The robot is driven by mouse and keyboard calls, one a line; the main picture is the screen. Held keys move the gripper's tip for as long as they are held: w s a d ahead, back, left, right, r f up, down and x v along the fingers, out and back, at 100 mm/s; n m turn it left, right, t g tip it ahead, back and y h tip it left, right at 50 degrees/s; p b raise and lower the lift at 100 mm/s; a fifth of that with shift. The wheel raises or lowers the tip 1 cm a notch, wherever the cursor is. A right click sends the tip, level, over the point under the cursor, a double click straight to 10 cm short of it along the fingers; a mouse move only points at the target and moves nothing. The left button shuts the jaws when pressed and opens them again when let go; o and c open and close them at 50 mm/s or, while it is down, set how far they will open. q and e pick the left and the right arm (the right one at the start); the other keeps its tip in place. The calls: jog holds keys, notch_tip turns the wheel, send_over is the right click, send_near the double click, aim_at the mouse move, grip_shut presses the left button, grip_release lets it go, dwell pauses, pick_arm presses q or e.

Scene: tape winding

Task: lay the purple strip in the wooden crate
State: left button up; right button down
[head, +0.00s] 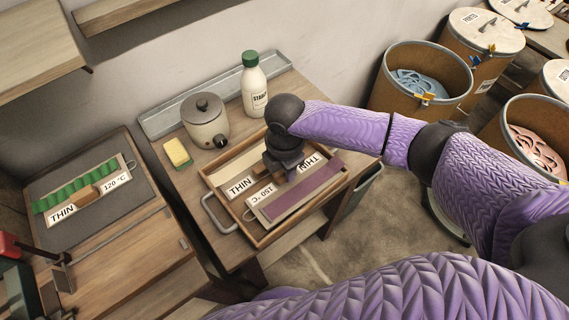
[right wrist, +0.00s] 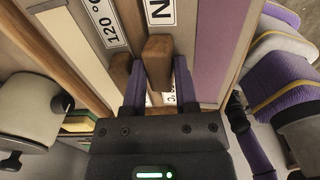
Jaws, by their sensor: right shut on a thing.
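The purple strip (head: 303,190) lies along a flat board with "150 °C" and "THIN" labels, at the near side of the wooden crate (head: 206,178) in the head view. In the right wrist view the purple strip (right wrist: 213,62) runs to the right of the fingers. My right gripper (head: 285,165) is over the crate. Its fingers (right wrist: 159,88) are shut on the wooden handle (right wrist: 158,58) of the purple strip's board. A cream strip (head: 236,163) lies behind it in the crate. I cannot tell whether the purple strip's board touches the crate floor. My left gripper is not in view.
A cooker pot (head: 205,121), a white bottle (head: 254,88) and a yellow sponge (head: 177,152) stand behind the crate. A green strip (head: 76,188) lies on a grey mat to the left. Open drums (head: 414,88) stand at the right.

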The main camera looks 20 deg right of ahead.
jog(key=shift+f+b, duration=0.6)
jog(key=shift+f, duration=0.2)
jog(key=shift+c, duration=1.2)
grip_release()
jog(key=shift+w+f, duration=0.1)
